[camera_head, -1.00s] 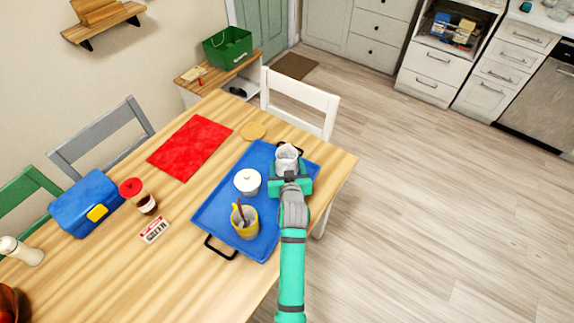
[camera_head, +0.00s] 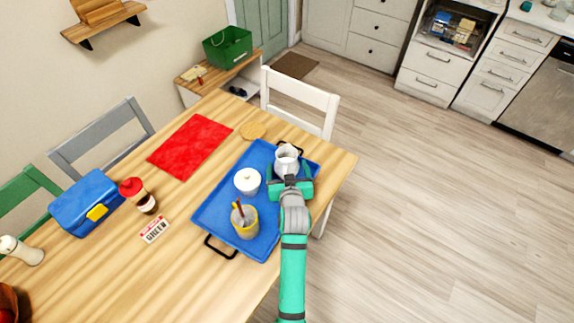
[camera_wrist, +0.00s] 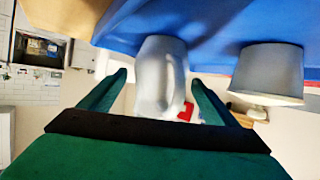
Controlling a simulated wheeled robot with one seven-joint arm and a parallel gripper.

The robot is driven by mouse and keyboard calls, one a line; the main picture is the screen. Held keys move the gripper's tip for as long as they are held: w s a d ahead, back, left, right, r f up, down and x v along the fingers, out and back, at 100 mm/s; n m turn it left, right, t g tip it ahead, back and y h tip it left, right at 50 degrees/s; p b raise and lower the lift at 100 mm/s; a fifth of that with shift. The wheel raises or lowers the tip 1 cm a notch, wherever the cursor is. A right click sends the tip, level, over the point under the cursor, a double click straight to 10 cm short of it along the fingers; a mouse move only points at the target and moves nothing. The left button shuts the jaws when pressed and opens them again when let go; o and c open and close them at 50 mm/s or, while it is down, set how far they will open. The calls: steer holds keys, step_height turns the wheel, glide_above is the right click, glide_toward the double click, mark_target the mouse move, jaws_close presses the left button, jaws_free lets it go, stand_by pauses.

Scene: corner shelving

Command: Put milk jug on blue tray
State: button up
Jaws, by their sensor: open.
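The white milk jug (camera_head: 286,158) stands upright on the blue tray (camera_head: 212,205), near its far right corner in the head view. My gripper (camera_head: 289,177) is open and right at the jug's near side. In the wrist view the jug (camera_wrist: 163,75) is between the two spread fingers of my gripper (camera_wrist: 160,92), with visible gaps on both sides. The blue tray (camera_wrist: 215,22) fills the top of that view. The jug's lower part is partly hidden by my gripper in the head view.
A white lidded pot (camera_head: 247,181) and a yellow cup (camera_head: 245,221) with a utensil share the tray. The pot also shows beside the jug in the wrist view (camera_wrist: 268,72). Open floor lies right.

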steer(key=a+v, duration=0.1)
steer(key=v, duration=0.9)
steer(key=shift+m+h, duration=0.3)
steer(key=s+f, duration=0.1)
steer(key=s, duration=0.2)
steer(key=s+f, duration=0.2)
steer(key=s+d+f, duration=0.1)
steer(key=s, duration=0.2)
steer(key=shift+s+f, duration=0.25)
steer(key=shift+s, duration=0.05)
steer(key=shift+t, duration=0.4)
steer(key=s, duration=0.3)
steer(key=s+f, duration=0.1)
steer(key=s, duration=0.5)
steer(key=shift+s+a+f, duration=0.15)
steer(key=shift+s+f, duration=0.05)
steer(key=shift+s, duration=0.15)
steer(key=s+r, duration=0.3)
steer(key=s, duration=0.6)
steer(key=s+a+r+t, duration=0.1)
steer(key=s+r, duration=0.2)
steer(key=s, duration=0.6)
steer(key=shift+a, duration=0.25)
